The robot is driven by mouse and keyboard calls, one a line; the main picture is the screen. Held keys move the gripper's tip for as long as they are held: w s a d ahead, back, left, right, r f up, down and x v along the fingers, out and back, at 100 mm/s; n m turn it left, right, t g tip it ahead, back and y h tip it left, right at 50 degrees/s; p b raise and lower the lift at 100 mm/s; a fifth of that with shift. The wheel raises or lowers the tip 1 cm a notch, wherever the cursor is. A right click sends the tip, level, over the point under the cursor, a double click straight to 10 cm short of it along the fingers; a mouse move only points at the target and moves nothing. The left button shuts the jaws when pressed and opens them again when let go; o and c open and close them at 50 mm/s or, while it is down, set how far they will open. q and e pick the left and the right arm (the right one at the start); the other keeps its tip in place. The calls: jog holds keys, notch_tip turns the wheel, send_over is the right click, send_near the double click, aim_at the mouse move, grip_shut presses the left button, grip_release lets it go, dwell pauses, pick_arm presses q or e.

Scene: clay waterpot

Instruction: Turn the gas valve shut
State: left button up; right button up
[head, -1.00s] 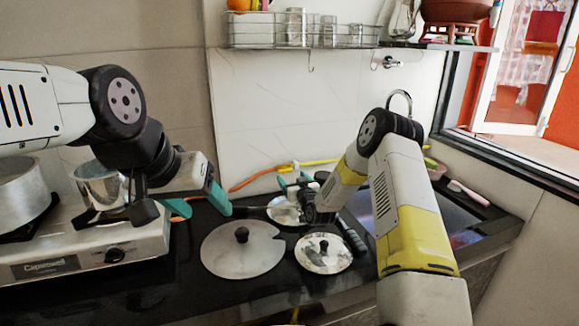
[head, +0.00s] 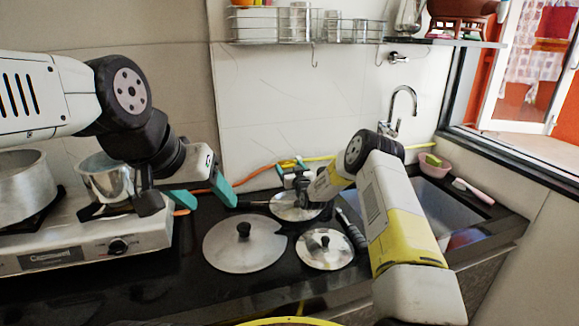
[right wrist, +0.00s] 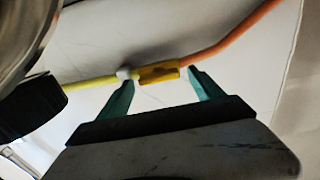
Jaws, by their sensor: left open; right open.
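The gas valve shows in the right wrist view as a yellow handle (right wrist: 158,74) with a pale fitting beside it, in line between a yellow pipe (right wrist: 92,84) and an orange hose (right wrist: 235,34). My right gripper (right wrist: 160,81) is open, with one green fingertip on each side of the handle; I cannot tell whether they touch it. In the head view my right gripper (head: 291,168) is at the hose line by the back wall, and the valve is too small to make out. My left gripper (head: 204,197) is open and empty, beside the stove.
Pot lids (head: 244,243) (head: 324,250) lie on the dark counter, with a pan (head: 295,206) under my right wrist. The stove (head: 90,240) holds pots at the left. The sink (head: 440,210) and faucet (head: 403,100) are at the right. A wire rack (head: 300,30) hangs above.

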jog(key=c, duration=1.4)
